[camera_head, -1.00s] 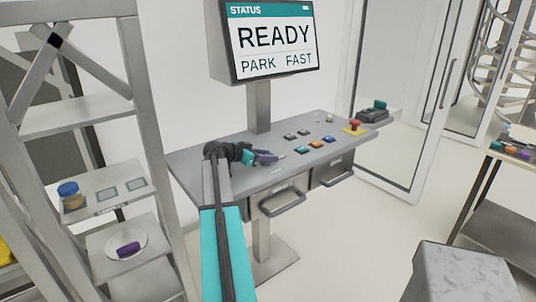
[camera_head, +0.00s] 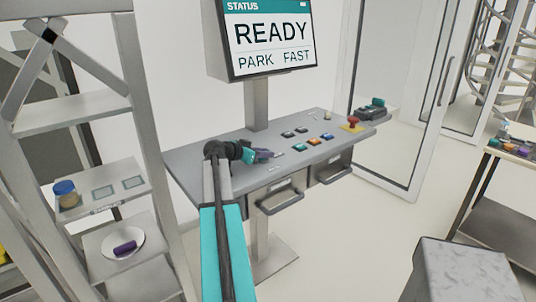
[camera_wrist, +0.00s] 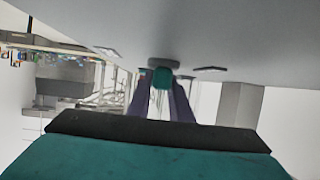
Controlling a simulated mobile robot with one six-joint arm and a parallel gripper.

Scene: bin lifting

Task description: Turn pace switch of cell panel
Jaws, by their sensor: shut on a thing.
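The cell panel (camera_head: 205,152) is a grey sloped desk with several coloured buttons. Its screen (camera_head: 272,40) above reads READY, PARK and FAST. My gripper (camera_head: 269,155) is at the left part of the panel top, close to the surface. In the wrist view, its purple fingers (camera_wrist: 161,88) are shut on a small teal knob (camera_wrist: 162,78) with a dark round base against the panel, which I take for the pace switch. Its pointing direction is hidden. In the head view the gripper hides the switch.
A red emergency button (camera_head: 352,122) on a yellow base is at the panel's right end. Drawers with handles (camera_head: 281,203) hang below. A shelf rack (camera_head: 75,115) with a jar (camera_head: 66,194) stands left. A grey block (camera_head: 462,270) stands front right.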

